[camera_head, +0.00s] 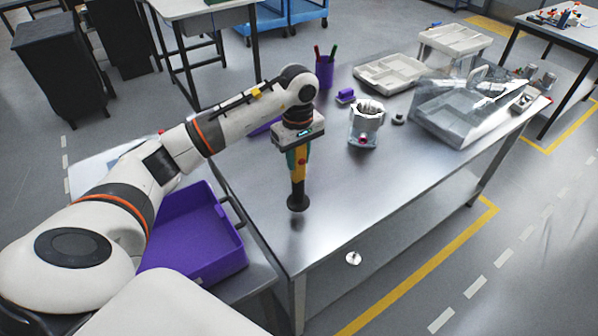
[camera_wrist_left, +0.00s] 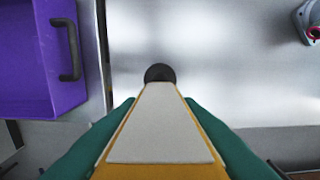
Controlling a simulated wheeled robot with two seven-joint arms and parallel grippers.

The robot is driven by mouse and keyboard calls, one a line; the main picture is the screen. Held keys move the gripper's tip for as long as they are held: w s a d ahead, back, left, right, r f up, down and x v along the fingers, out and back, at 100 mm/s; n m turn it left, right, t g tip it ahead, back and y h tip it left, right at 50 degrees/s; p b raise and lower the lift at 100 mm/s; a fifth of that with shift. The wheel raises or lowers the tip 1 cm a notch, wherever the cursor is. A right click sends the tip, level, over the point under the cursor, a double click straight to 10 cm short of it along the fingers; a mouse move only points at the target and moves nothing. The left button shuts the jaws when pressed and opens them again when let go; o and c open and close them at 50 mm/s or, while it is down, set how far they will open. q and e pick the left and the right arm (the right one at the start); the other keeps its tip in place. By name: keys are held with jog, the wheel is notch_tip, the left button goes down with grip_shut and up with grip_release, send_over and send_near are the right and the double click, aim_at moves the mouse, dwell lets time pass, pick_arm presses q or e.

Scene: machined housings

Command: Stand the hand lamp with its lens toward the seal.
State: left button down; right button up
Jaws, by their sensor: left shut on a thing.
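The hand lamp (camera_head: 298,186) is yellow with a black round end (camera_head: 298,203) pointing down. My left gripper (camera_head: 298,160), with teal fingers, is shut on it and holds it roughly upright over the near left of the steel table. I cannot tell whether the black end touches the table. In the left wrist view the lamp (camera_wrist_left: 160,125) shows a pale panel between the fingers. A silver machined housing (camera_head: 366,118) stands to its right, with a red-pink ring (camera_head: 362,141) low on its near side, perhaps the seal. My right gripper is not in view.
A purple bin (camera_head: 205,262) stands left of the table (camera_head: 350,190). Behind are a purple pen cup (camera_head: 324,72), a small purple block (camera_head: 345,96), a black knob (camera_head: 398,119), a grey tray (camera_head: 388,74) and a clear cover (camera_head: 462,108).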

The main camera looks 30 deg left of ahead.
aim_at(298, 172)
pick_arm(q)
jog(key=shift+f, duration=0.7)
notch_tip(298, 172, down, 3)
jog(key=shift+f+p, duration=0.1)
jog(key=shift+p, duration=0.7)
jog(key=shift+f, duration=0.35)
jog(key=c, duration=1.5)
grip_release()
jog(key=shift+b, duration=0.3)
jog(key=o, duration=0.4)
jog(key=shift+o, duration=0.2)
